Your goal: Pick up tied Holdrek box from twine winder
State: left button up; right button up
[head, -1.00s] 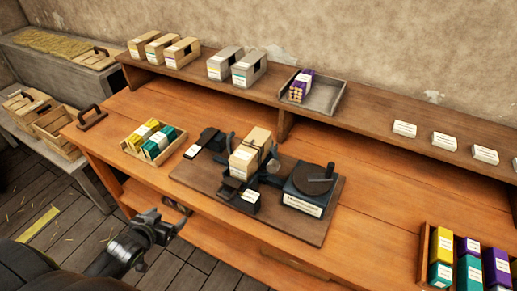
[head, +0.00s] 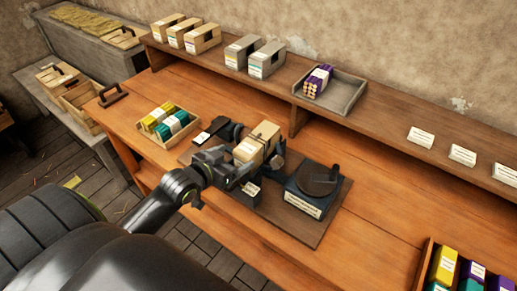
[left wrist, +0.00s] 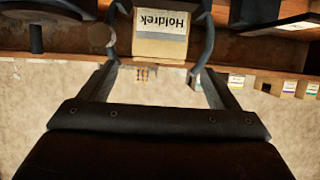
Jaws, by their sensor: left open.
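The tan Holdrek box (head: 257,143) sits in the dark twine winder (head: 312,190), and a thin dark line runs over its top. The box also shows in the left wrist view (left wrist: 160,46), with its "Holdrek" label upside down in that picture. My left gripper (head: 232,165) is open at the near left side of the box. In the left wrist view its fingers (left wrist: 160,22) stand on either side of the box, with the box between them. I cannot tell whether they touch it. My forearm and gripper hide part of the winder. My right gripper is not in view.
A small crate of yellow and green packs (head: 168,124) stands left of the winder. A back shelf (head: 380,112) carries tan and grey boxes and a grey tray (head: 345,92). Another crate (head: 424,270) stands at lower right. The bench between winder and that crate is clear.

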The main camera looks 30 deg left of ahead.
aim_at(248, 147)
pick_arm(q)
jog(key=x, duration=0.3)
jog(key=shift+w+f, duration=0.1)
jog(key=shift+w, duration=0.25)
jog(key=w, duration=0.1)
jog(key=w+p, duration=0.2)
jog(key=w, duration=0.1)
jog(key=shift+w+d+f, duration=0.1)
jog(key=shift+d+f, duration=0.2)
jog(key=shift+w+f, duration=0.35)
jog(key=shift+w, duration=0.15)
jog(key=c, duration=0.9)
jog(key=shift+r, duration=0.1)
jog(key=shift+c, duration=1)
jog(key=shift+r, duration=0.1)
